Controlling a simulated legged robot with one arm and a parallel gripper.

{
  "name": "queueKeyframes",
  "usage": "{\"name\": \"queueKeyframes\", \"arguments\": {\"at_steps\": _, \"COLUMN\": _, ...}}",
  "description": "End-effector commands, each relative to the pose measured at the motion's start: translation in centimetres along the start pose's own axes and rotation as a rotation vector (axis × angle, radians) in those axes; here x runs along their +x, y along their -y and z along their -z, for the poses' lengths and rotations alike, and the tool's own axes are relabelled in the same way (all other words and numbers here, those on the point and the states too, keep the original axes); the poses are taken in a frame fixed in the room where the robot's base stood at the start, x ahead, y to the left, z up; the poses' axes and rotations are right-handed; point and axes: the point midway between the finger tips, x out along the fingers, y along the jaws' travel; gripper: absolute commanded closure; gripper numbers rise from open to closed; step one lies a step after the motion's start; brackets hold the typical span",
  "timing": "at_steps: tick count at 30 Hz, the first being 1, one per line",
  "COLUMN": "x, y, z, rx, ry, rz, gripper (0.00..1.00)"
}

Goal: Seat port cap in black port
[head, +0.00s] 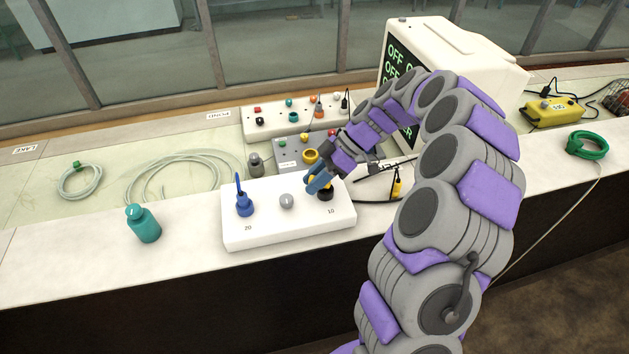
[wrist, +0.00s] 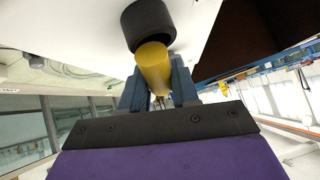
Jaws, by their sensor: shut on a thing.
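The yellow port cap (wrist: 153,67) is held between the blue fingers of my gripper (wrist: 158,88) in the wrist view. Its far end meets the mouth of the black port (wrist: 148,20); I cannot tell how far in it sits. In the head view my gripper (head: 319,183) is directly over the black port (head: 326,195), at the right end of a white box (head: 285,232) near the label 10. The cap is mostly hidden there by the fingers.
The white box also bears a grey knob (head: 287,201) and a blue port (head: 244,206) with an upright blue piece. A grey box (head: 293,154) and a white panel (head: 290,118) lie behind.

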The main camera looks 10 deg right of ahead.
Motion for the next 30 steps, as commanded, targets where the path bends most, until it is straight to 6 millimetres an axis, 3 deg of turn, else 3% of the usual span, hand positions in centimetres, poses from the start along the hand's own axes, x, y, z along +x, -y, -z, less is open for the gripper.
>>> {"name": "queueKeyframes", "arguments": {"at_steps": 8, "x": 0.33, "y": -0.10, "z": -0.31, "rx": 0.000, "ry": 0.000, "rz": 0.001, "gripper": 1.00}}
{"name": "queueKeyframes", "arguments": {"at_steps": 9, "x": 0.30, "y": -0.09, "z": -0.29, "rx": 0.000, "ry": 0.000, "rz": 0.001, "gripper": 0.68}}
{"name": "queueKeyframes", "arguments": {"at_steps": 16, "x": 0.24, "y": -0.06, "z": -0.23, "rx": 0.000, "ry": 0.000, "rz": 0.001, "gripper": 0.46}}
{"name": "queueKeyframes", "arguments": {"at_steps": 30, "x": 0.06, "y": 0.00, "z": -0.10, "rx": 0.002, "ry": 0.000, "rz": 0.002, "gripper": 0.45}}
